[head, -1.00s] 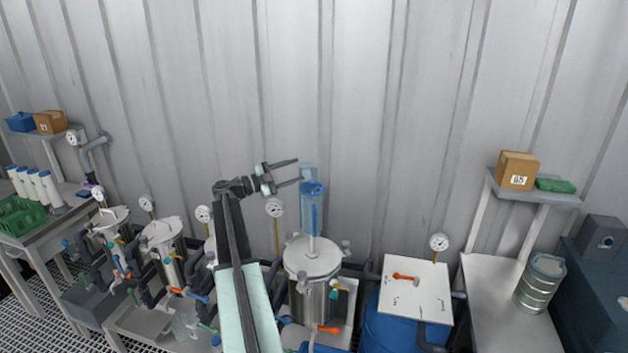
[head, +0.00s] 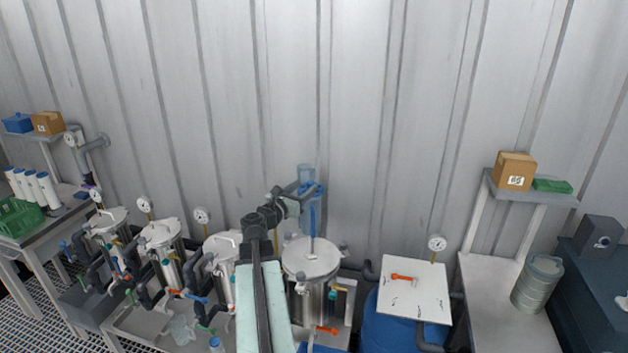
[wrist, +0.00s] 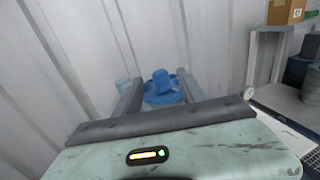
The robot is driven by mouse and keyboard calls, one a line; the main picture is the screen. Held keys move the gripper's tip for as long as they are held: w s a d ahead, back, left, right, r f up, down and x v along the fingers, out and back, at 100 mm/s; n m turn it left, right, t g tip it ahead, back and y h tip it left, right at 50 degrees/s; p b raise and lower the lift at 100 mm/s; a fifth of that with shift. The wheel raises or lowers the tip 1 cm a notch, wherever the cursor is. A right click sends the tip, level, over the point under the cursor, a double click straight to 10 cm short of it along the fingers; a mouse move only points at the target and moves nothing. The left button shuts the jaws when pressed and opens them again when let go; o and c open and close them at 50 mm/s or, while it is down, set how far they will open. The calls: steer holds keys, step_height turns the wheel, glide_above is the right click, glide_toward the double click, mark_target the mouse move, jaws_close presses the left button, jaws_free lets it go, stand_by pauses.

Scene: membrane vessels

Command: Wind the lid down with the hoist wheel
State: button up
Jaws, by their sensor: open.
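The blue hoist (head: 312,215) stands over a steel vessel (head: 310,305) right of the middle in the head view. The vessel's round pale lid (head: 311,258) lies below it; I cannot tell whether there is a gap under the lid. In the wrist view the blue hoist wheel (wrist: 160,98) with a thick blue knob (wrist: 162,80) shows between my fingers. My gripper (head: 308,190) is open at the top of the hoist, with one finger on each side of the wheel. I cannot tell whether either finger touches it. My gripper partly hides the wheel in the head view.
Several similar vessels with gauges (head: 201,216) and pipes stand in a row to the left. A white panel with an orange handle (head: 404,277) tops a blue drum to the right. A corrugated wall (head: 400,120) rises close behind the hoist. A shelf holds a cardboard box (head: 515,170).

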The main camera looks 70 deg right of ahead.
mark_target(312, 181)
steer(key=x, duration=0.8)
steer(key=shift+a, duration=0.1)
jaws_close()
steer(key=shift+m+g+y, duration=0.3)
steer(key=shift+m+g, duration=0.5)
steer(key=shift+g, duration=0.4)
steer(key=shift+s+m+g+y, duration=0.15)
steer(key=shift+m+g+y, duration=0.55)
steer(key=shift+g, duration=0.4)
steer(key=shift+s+a+m+g, duration=0.2)
steer(key=shift+s+m+g, duration=0.05)
steer(key=shift+m+g, duration=0.15)
jaws_free()
